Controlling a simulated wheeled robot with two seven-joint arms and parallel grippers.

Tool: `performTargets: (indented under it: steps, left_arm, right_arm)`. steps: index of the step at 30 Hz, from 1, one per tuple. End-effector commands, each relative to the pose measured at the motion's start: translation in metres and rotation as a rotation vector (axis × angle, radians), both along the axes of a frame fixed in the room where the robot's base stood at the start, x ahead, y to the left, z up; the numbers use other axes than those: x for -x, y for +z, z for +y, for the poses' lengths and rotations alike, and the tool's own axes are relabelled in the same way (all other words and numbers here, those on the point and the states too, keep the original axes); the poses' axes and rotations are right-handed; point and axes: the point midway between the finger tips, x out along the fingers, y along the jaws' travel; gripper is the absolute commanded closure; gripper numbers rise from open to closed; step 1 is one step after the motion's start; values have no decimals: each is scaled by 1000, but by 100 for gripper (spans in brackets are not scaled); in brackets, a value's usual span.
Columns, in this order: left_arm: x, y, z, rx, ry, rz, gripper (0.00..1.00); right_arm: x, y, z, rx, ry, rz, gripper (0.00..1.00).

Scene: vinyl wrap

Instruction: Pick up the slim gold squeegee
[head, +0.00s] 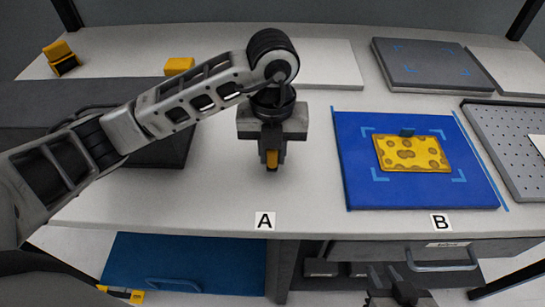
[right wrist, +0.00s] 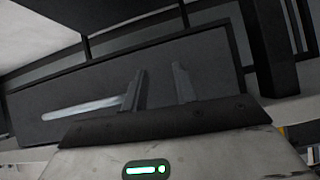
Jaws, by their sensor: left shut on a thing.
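My left gripper (head: 271,165) points down above the table near label A, shut on a small gold piece (head: 271,159), which I take to be the slim gold squeegee. Only a short part of the piece shows between the fingers; the rest is hidden by the gripper. I cannot tell whether it touches the table. My right gripper (right wrist: 161,68) shows in the right wrist view with its fingers apart and nothing between them. In the head view, the right gripper (head: 394,285) shows partly at the bottom edge, below the table's front.
A blue board (head: 360,195) at label B (head: 441,222) bears a spotted yellow panel (head: 411,153) with a small blue piece at its top edge. Grey boards lie behind and right. Yellow objects (head: 180,66) (head: 61,58) stand back left. The table around label A (head: 265,222) is clear.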

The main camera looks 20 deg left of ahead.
Motion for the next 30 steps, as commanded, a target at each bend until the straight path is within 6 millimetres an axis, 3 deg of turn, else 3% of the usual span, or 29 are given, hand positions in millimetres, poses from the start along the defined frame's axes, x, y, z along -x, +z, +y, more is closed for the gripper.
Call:
performTargets:
  steps: [9, 18, 24, 30]
  left_arm:
    - [23, 73, -53, 0, -9, -8, 100]
    - [50, 97, -111, 0, -5, -3, 100]
    - [57, 104, -126, 1, -1, 0, 100]
    - [58, 105, -128, 0, 0, 0, 100]
  right_arm:
    - [-1, 9, 0, 1, -1, -7, 72]
    - [2, -3, 1, -3, -3, 8, 72]
    - [3, -4, 1, -7, -4, 9, 72]
    - [1, 0, 1, -9, -4, 1, 72]
